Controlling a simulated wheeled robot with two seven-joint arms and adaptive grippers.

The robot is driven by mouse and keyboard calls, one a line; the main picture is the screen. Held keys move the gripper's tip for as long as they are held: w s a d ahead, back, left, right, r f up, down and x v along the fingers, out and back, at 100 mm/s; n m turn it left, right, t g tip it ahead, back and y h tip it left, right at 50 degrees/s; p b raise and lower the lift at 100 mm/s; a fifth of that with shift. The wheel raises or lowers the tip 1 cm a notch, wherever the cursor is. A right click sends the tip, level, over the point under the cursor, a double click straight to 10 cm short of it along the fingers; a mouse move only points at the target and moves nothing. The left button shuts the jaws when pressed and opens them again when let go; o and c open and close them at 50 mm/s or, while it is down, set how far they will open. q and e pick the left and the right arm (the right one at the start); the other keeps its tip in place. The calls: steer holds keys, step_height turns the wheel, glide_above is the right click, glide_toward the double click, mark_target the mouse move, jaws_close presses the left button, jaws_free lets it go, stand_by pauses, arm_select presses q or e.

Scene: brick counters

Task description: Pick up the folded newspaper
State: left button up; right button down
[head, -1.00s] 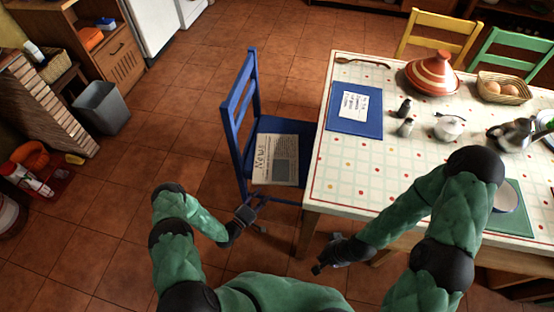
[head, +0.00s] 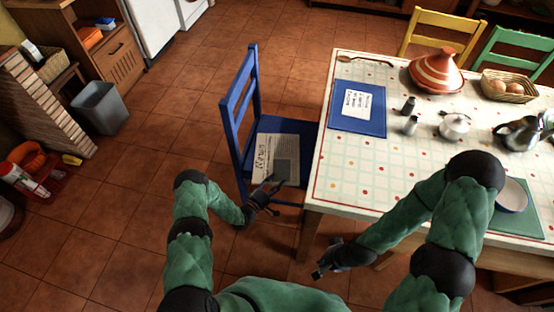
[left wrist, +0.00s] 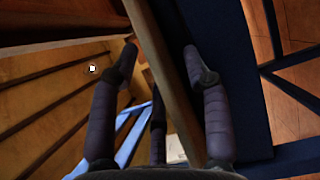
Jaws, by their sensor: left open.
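The folded newspaper (head: 266,155) lies flat on the blue chair's seat (head: 300,127), its near edge toward me. My left gripper (head: 275,184) is at that near edge, and its fingertips overlap the paper in the head view. In the left wrist view the open fingers (left wrist: 160,52) stand apart, with a thin greyish-brown strip (left wrist: 168,75) running between them. It looks like the paper's edge, beside the dark blue seat (left wrist: 230,80). I cannot tell whether the fingers touch it. My right gripper (head: 322,268) is low by the table's near left corner; its jaws are too small to read.
The table (head: 335,180) stands right of the chair, bearing a blue folder (head: 350,124), a tagine (head: 436,75), shakers and dishes. The chair's backrest (head: 240,105) rises on the left. Open tiled floor (head: 160,150) lies left of the chair; a grey bin (head: 101,107) stands farther left.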

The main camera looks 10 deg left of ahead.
arm_select(q)
jaws_close()
steer(key=shift+r, duration=0.15)
